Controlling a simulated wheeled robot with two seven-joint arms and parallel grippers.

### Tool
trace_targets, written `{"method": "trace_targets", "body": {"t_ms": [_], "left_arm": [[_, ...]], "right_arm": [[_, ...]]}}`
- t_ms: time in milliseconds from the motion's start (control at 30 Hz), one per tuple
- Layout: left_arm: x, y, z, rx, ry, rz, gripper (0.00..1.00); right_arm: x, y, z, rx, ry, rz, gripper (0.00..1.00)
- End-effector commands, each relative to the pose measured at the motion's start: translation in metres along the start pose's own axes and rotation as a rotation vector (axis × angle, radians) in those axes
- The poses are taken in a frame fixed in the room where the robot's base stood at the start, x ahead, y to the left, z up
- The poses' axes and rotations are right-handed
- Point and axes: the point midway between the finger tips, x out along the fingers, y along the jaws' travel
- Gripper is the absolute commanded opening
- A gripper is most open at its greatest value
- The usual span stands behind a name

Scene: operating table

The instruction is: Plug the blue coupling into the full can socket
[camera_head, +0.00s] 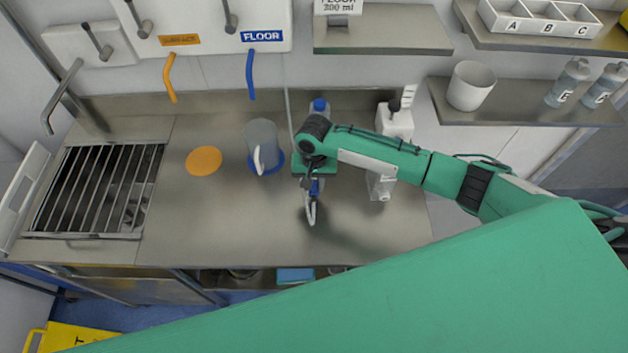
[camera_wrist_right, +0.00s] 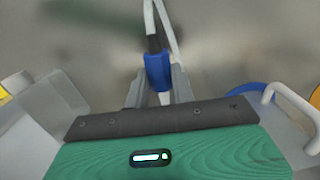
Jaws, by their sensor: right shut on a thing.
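My right gripper (camera_head: 312,188) is over the middle of the steel counter, pointing down. In the right wrist view its fingers (camera_wrist_right: 158,88) are shut on the blue coupling (camera_wrist_right: 157,71). A dark piece and a pale hose run from the coupling. In the head view the coupling (camera_head: 316,187) shows as a small blue patch, with the hose curving below it. A blue-capped container (camera_head: 320,105) stands behind the gripper, and a white container with a dark knob (camera_head: 396,122) stands right of it. I cannot make out a can socket. My left gripper is not in view.
A grey jug (camera_head: 262,143) on a blue disc stands just left of my gripper, beside an orange disc (camera_head: 204,161). A clear container (camera_head: 381,186) stands to the right, near my forearm. A grated sink (camera_head: 95,190) is at left. The front-left counter is clear.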

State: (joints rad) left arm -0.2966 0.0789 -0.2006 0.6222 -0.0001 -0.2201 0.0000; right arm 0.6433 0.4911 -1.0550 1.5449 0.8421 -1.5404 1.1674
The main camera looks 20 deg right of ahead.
Motion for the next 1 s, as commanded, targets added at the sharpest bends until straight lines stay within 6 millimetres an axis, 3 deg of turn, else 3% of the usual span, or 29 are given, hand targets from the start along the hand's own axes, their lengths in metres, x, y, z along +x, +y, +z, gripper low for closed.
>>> {"method": "trace_targets", "body": {"t_ms": [333,700,1000], "left_arm": [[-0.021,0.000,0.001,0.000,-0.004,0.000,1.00],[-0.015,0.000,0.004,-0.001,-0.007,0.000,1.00],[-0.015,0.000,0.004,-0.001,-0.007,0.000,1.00]], "right_arm": [[-0.004,0.000,0.002,0.064,-0.001,-0.002,0.00],[-0.002,0.002,-0.032,0.059,0.001,-0.002,0.00],[-0.003,0.003,-0.039,0.058,0.001,-0.003,0.00]]}}
